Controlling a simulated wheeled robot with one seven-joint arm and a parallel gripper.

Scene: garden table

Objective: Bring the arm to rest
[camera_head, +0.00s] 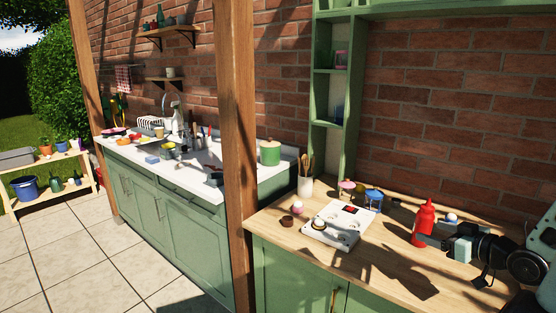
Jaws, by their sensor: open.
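My arm reaches in from the right edge over the wooden counter (385,266). My gripper (462,245) is at its left end, low over the right part of the counter, open. No object shows between its fingers, though their inner sides are partly hidden from this angle. A red bottle (423,224) stands upright just left of my gripper, apart from it as far as I can see.
A wooden post (236,120) rises at the counter's left end. The counter's front middle is clear.

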